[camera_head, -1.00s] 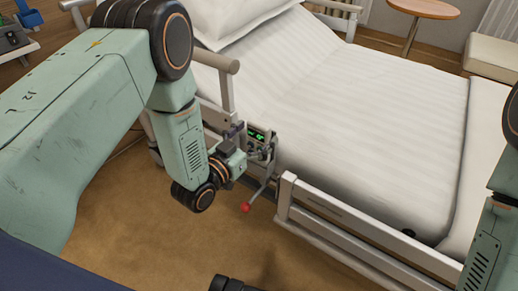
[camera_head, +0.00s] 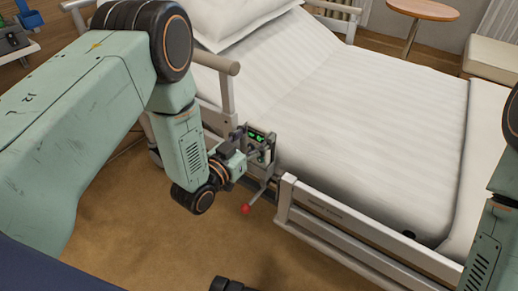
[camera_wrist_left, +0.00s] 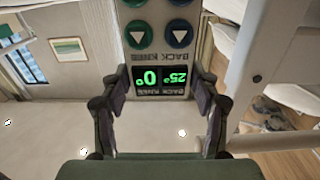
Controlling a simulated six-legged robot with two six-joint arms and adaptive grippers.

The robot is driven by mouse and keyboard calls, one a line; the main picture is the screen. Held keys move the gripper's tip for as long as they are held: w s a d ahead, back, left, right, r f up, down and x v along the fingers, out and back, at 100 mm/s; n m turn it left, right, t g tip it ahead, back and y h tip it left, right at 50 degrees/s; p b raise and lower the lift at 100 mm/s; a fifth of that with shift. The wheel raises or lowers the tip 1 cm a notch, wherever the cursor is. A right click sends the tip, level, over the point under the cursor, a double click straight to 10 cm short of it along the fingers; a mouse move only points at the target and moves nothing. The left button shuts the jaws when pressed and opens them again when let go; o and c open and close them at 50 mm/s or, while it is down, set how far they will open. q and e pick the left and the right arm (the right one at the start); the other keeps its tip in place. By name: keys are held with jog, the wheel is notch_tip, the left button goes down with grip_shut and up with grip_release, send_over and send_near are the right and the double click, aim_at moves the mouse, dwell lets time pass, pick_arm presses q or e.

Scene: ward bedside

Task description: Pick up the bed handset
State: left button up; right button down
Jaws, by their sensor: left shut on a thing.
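The bed handset (camera_head: 257,138) is a grey panel with a lit green display, upright at the near side rail of the bed. In the left wrist view the handset (camera_wrist_left: 163,58) appears upside down, with round arrow buttons and a display reading 0° and 25°, marked BACK and KNEE. My left gripper (camera_head: 252,147) is shut on the handset, with one finger along each side edge. Whether the handset still touches its mount on the rail is hidden. My right arm shows only as links at the right edge; its gripper is out of view.
The bed (camera_head: 370,110) has a white mattress and side rails (camera_head: 350,232) close beside the handset. A lever with a red knob (camera_head: 245,209) sticks out just below my left gripper. The brown floor (camera_head: 150,225) in front is open. A round table (camera_head: 423,9) stands at the back.

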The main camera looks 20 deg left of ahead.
pick_arm(q)
jog(key=shift+c, duration=0.7)
